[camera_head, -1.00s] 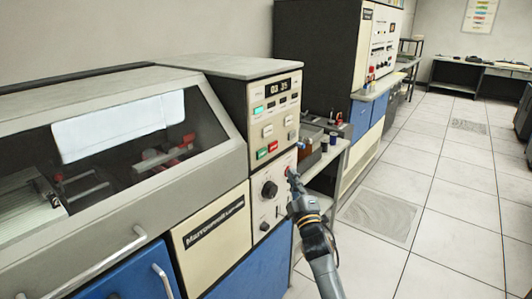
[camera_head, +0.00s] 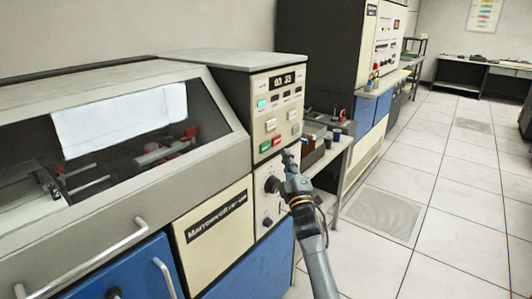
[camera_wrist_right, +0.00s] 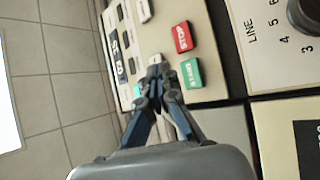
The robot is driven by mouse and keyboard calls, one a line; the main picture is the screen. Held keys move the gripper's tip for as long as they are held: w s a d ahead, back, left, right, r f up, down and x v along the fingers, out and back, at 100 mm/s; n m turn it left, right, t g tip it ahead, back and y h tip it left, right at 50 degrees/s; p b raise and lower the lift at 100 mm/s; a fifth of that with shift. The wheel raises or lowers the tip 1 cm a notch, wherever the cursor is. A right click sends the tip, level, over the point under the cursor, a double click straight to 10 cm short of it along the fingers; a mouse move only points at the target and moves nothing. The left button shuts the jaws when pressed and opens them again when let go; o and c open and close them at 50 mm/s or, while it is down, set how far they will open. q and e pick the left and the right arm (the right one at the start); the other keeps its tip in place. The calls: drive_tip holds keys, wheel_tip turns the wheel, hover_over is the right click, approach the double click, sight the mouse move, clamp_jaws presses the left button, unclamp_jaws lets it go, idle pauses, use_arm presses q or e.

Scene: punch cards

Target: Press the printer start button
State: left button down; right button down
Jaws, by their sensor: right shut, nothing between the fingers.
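The printer control panel (camera_head: 275,105) is cream-coloured, with a lit display at its top. The green start button (camera_head: 265,146) sits left of the red stop button (camera_head: 277,140). In the right wrist view, the start button (camera_wrist_right: 191,74) and stop button (camera_wrist_right: 181,37) show their labels sideways. My right gripper (camera_head: 287,155) is shut and empty, just below and right of the buttons in the head view. Its tips (camera_wrist_right: 157,72) appear beside the start button in the wrist view; contact cannot be made out. My left gripper is out of view.
A black knob (camera_head: 271,184) is on the lower panel, close to my right gripper. The printer's sloped window (camera_head: 110,125) and a handle (camera_head: 110,252) are at left. A side table with small items (camera_head: 330,135) stands behind. The tiled floor at right is open.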

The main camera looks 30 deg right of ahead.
sight(269, 142)
drive_tip(key=shift+w+a+b, duration=0.3)
drive_tip(key=shift+w+b, duration=0.1)
drive_tip(key=shift+w, duration=0.25)
drive_tip(key=shift+w+a+b, duration=0.25)
drive_tip(key=shift+w+b, duration=0.1)
drive_tip(key=shift+w, duration=0.35)
drive_tip(key=shift+w+a+b, duration=0.3)
drive_tip(key=shift+w+b, duration=0.1)
drive_tip(key=shift+w, duration=0.25)
drive_tip(key=shift+w+a+b, duration=0.15)
drive_tip(key=shift+w+b, duration=0.2)
drive_tip(key=shift+w, duration=0.05)
drive_tip(key=shift+w+a+b, duration=0.15)
drive_tip(key=shift+w+b, duration=0.25)
drive_tip(key=shift+b, duration=0.05)
idle(0.4)
drive_tip(key=shift+s, duration=0.15)
drive_tip(key=shift+s+d+p, duration=0.3)
drive_tip(key=shift+s+p, duration=0.3)
drive_tip(key=shift+s, duration=0.05)
